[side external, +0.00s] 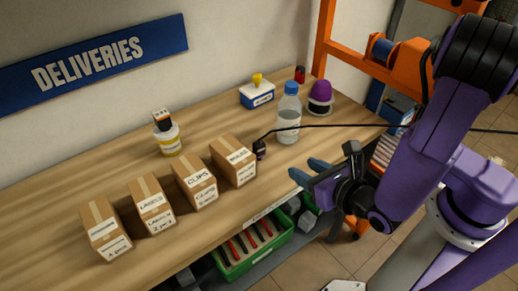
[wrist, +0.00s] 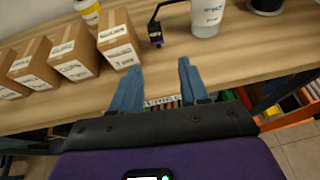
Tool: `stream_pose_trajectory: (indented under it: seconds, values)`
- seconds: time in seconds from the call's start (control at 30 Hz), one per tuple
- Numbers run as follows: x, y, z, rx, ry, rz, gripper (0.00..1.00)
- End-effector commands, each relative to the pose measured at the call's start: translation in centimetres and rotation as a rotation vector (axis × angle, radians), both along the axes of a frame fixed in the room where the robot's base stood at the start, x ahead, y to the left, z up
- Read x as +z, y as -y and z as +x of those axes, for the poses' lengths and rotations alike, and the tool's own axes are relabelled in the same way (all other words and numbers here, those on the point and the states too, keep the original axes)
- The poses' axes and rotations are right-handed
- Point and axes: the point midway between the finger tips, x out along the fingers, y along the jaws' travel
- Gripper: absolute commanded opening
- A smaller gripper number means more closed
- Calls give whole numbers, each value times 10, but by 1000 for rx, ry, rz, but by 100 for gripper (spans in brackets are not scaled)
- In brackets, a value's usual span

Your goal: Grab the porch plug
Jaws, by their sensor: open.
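A small dark plug (side external: 260,148) on the end of a black cable (side external: 330,126) is on the wooden bench, close beside the right-hand cardboard box. In the wrist view the plug (wrist: 156,36) lies beyond my fingertips, between the box and the bottle. No label on it is readable, so I cannot tell whether it is the porch plug. My gripper (side external: 307,173) is at the bench's front edge, to the right of the plug and apart from it. In the wrist view my gripper (wrist: 157,72) shows two blue fingers spread apart with nothing between them.
Several labelled boxes (side external: 194,182) stand in a row left of the plug. A water bottle (side external: 288,114) stands right of it. Behind are a yellow-labelled tub (side external: 167,138), a blue-white box (side external: 257,94) and a purple-domed item (side external: 320,97). A green bin (side external: 250,250) sits below the bench edge.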

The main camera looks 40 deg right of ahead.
Motion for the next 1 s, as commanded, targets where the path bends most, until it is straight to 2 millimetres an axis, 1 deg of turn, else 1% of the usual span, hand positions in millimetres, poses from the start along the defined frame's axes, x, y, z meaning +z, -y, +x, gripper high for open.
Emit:
stream_pose_trajectory:
  seconds: [0.07, 0.17, 0.3, 0.73, 0.8, 0.9, 1.0]
  values:
    - [-3, -3, 1, 26, 4, -16, 45]
    - [-6, -4, 8, 30, 5, -17, 45]
    - [-13, -2, 25, 25, 3, -17, 45]
    - [-31, 1, 70, 25, 2, -15, 45]
    - [-37, 2, 83, 20, 2, -12, 45]
    - [-43, 2, 97, 22, 3, -13, 45]
    - [-47, 2, 107, 24, 3, -12, 45]
